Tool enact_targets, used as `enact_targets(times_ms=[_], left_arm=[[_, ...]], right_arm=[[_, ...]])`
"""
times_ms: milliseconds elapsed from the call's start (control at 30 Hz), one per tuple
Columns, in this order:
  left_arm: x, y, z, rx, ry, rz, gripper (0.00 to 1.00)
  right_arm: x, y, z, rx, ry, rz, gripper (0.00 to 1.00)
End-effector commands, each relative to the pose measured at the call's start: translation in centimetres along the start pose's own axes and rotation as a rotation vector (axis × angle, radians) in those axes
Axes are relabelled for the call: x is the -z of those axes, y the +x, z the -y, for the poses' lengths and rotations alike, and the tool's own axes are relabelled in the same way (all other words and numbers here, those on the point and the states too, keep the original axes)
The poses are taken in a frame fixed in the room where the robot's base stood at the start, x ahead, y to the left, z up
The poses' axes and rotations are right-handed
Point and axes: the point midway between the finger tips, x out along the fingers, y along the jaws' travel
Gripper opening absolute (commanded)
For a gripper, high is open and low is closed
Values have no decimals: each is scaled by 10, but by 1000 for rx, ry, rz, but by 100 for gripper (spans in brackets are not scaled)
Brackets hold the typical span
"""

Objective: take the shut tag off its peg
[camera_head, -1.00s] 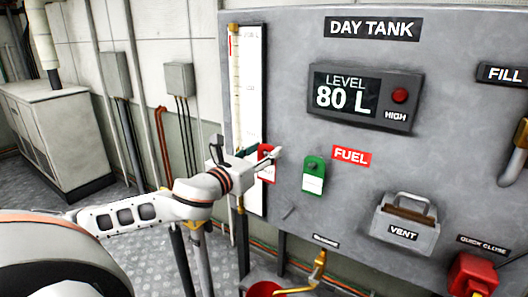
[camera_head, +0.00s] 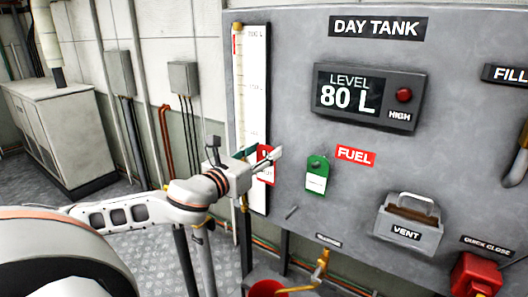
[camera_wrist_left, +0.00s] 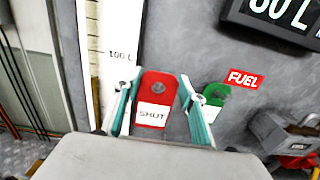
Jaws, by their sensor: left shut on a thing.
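The red shut tag (camera_head: 266,166), with a white SHUT label, is at the panel's left side, just right of the white level scale. In the left wrist view the tag (camera_wrist_left: 154,98) shows face-on between the two fingers, with a round hole near its top. My left gripper (camera_head: 264,154) is shut on this tag, with a finger at either side (camera_wrist_left: 158,105). I cannot tell whether a peg still passes through the hole. A bare peg (camera_head: 291,212) sticks out of the panel lower down, to the right. My right gripper is not in view.
A green tag (camera_head: 316,175) hangs close to the right of my left gripper, beside the FUEL sign (camera_head: 356,156). The vent box (camera_head: 408,225) and a brass tap (camera_head: 321,265) over a red bucket (camera_head: 266,288) are lower. Open floor lies left.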

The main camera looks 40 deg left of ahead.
Motion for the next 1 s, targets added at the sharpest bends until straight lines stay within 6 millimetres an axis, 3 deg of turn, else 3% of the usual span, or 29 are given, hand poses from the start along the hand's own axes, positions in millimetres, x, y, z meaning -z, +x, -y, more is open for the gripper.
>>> enact_targets(times_ms=[1000], left_arm=[[-2,-19,0,0,0,-1,20]], right_arm=[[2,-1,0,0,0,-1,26]])
